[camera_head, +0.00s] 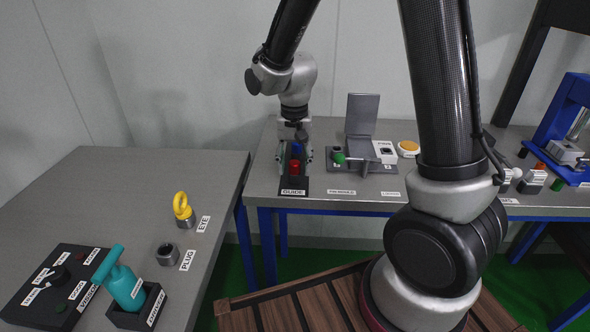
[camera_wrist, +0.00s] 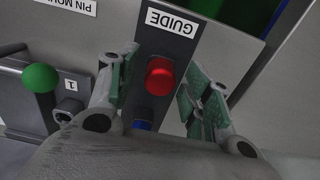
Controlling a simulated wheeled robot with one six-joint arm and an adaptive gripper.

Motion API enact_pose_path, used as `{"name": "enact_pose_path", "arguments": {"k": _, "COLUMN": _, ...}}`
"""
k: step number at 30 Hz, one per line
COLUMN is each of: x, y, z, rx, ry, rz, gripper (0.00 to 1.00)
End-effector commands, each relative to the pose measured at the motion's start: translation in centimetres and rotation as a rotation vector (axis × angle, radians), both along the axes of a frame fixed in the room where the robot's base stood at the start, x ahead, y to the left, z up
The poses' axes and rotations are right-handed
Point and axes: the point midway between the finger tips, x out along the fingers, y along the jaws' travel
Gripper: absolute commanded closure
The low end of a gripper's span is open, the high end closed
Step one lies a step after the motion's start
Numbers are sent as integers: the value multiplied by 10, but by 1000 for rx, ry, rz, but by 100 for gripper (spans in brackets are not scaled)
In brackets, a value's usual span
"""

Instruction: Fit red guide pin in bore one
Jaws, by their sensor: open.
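The red guide pin (camera_head: 295,167) stands in a dark holder labelled GUIDE (camera_head: 293,186) on the back table. In the wrist view the red pin (camera_wrist: 159,76) shows end-on between my fingers. My gripper (camera_head: 295,158) points down over the holder. Its two green-padded fingers are open, one on each side of the red pin, with a visible gap on both sides. A blue pin (camera_head: 296,148) sits behind the red one, mostly hidden by my gripper. The pin mount (camera_head: 362,167) stands to the right; a label "1" (camera_wrist: 71,85) marks a round grey opening (camera_wrist: 69,108) there.
A green ball knob (camera_head: 339,158) is on the pin mount, with an upright grey plate (camera_head: 362,114) behind. An orange-topped round button (camera_head: 408,147) is further right.

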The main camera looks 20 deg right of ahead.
Motion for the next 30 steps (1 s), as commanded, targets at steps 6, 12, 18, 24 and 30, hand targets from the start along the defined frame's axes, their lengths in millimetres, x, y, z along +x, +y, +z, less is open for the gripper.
{"name": "enact_pose_path", "arguments": {"k": 6, "x": 0, "y": 0, "z": 0, "rx": 0, "ry": 0, "rz": 0, "gripper": 61}}
{"name": "enact_pose_path", "arguments": {"k": 12, "x": 0, "y": 0, "z": 0, "rx": 0, "ry": 0, "rz": 0, "gripper": 98}}
{"name": "enact_pose_path", "arguments": {"k": 18, "x": 0, "y": 0, "z": 1, "rx": 0, "ry": 0, "rz": 0, "gripper": 100}}
{"name": "enact_pose_path", "arguments": {"k": 24, "x": 1, "y": 0, "z": 8, "rx": 1, "ry": -3, "rz": 0, "gripper": 100}}
{"name": "enact_pose_path", "arguments": {"k": 30, "x": 0, "y": 0, "z": 16, "rx": 1, "ry": -1, "rz": 0, "gripper": 100}}
